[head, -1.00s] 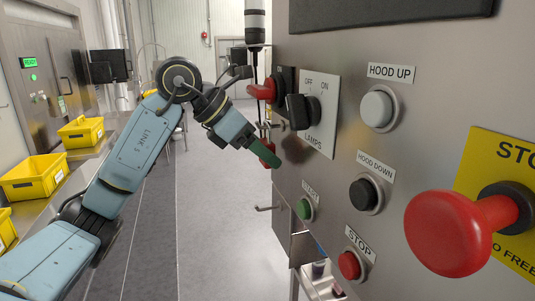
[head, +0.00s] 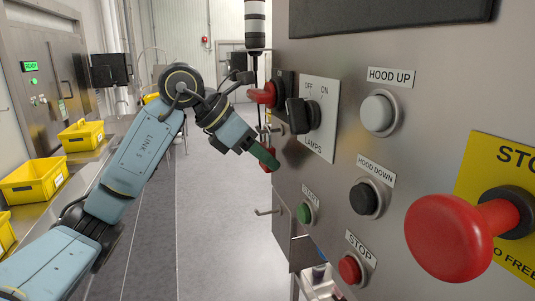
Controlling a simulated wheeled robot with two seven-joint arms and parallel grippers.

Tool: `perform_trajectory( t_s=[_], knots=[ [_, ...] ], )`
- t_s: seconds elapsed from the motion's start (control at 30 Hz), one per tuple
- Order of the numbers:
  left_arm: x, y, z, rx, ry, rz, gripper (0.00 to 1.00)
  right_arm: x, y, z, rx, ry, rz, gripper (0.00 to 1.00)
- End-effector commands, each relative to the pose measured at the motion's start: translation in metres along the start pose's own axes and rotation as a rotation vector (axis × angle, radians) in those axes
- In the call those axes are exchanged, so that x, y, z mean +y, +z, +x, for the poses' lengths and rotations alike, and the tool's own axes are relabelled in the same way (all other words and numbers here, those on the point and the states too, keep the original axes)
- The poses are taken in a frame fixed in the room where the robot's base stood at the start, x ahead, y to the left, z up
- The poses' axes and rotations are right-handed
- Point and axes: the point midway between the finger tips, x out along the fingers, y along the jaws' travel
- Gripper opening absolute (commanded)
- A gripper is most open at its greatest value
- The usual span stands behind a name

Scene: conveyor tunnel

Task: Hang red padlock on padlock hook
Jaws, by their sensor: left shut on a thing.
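My left gripper (head: 264,157) shows side-on with its dark green finger beside the left edge of the steel control panel. It is shut on the red padlock (head: 267,168), of which only a small red part shows, mostly hidden behind the finger. A thin metal peg (head: 265,212) sticks out to the left from the panel's edge, below the gripper; it looks like the padlock hook, though I cannot tell for sure. The padlock appears above and apart from this peg. My right gripper is not in view.
A red switch handle (head: 262,94) juts out just above my left gripper. A black lamps knob (head: 300,115), a green start button (head: 304,213) and a large red stop button (head: 448,235) project from the panel. Yellow bins (head: 34,180) stand at left. The aisle floor is clear.

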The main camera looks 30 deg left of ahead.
Motion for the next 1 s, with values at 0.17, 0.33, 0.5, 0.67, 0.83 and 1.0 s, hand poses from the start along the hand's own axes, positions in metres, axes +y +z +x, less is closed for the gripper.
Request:
perform_trajectory(
  t_s=[0.17, 0.33, 0.5, 0.67, 0.83, 1.0],
  knots=[
    [0.000, 0.000, 0.000, -0.001, 0.001, 0.000, 0.05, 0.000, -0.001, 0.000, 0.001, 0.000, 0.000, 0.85],
    [0.000, 0.001, -0.001, -0.001, 0.001, 0.000, 0.00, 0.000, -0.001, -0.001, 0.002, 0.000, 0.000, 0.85],
    [0.000, 0.005, -0.005, -0.001, 0.001, 0.000, 0.00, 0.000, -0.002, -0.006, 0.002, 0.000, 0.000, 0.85],
    [0.000, 0.010, -0.010, -0.001, 0.001, 0.000, 0.00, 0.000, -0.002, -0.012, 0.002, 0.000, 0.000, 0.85],
    [0.000, 0.012, -0.012, -0.001, 0.000, 0.000, 0.00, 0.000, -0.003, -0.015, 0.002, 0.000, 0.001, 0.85],
    [0.000, 0.011, -0.011, -0.001, 0.000, 0.000, 0.00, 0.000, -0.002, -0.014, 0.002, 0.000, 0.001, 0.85]
  ],
)
